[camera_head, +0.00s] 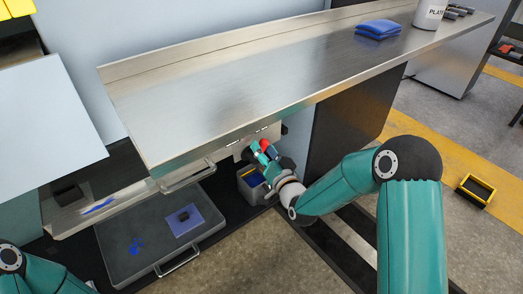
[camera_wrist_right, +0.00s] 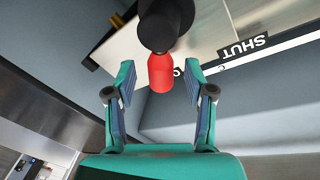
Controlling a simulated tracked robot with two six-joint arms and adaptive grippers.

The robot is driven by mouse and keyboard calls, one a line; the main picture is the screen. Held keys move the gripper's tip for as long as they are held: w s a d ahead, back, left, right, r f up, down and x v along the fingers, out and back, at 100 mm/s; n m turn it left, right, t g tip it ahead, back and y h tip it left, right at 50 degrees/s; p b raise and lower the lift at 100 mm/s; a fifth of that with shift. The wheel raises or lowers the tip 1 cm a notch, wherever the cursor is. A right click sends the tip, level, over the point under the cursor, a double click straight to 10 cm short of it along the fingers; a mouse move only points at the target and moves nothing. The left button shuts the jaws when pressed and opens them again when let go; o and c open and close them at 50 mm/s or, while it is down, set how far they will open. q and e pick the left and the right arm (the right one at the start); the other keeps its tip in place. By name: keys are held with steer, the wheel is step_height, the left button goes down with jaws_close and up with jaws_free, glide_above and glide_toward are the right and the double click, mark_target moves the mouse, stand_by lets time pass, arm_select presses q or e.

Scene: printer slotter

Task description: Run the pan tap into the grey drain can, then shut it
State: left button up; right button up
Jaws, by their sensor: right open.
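The pan tap's red handle (camera_wrist_right: 160,72) hangs from a black round part (camera_wrist_right: 165,25) in the right wrist view. My right gripper (camera_head: 262,154) is open, with its fingers on either side of the red handle and a gap visible to each. A "SHUT" label (camera_wrist_right: 240,47) lies to the right; another label is partly hidden behind the handle. The grey drain can (camera_head: 257,194) stands below the gripper in the head view, with something blue inside. Liquid flow cannot be seen. My left gripper is out of view; only part of its arm shows at lower left.
A steel counter (camera_head: 230,90) overhangs the tap. A grey tray (camera_head: 150,255) with a blue sheet (camera_head: 195,221) lies low at left. A folded blue cloth (camera_head: 378,29) and a white "PLATE" container (camera_head: 430,13) stand on the counter. A dark cabinet panel (camera_head: 345,125) stands right of the tap.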

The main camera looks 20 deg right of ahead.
steer(key=shift+w+a, duration=0.15)
steer(key=shift+w, duration=0.75)
steer(key=shift+c, duration=0.2)
jaws_close()
steer(key=shift+a, duration=0.25)
steer(key=shift+d, duration=0.1)
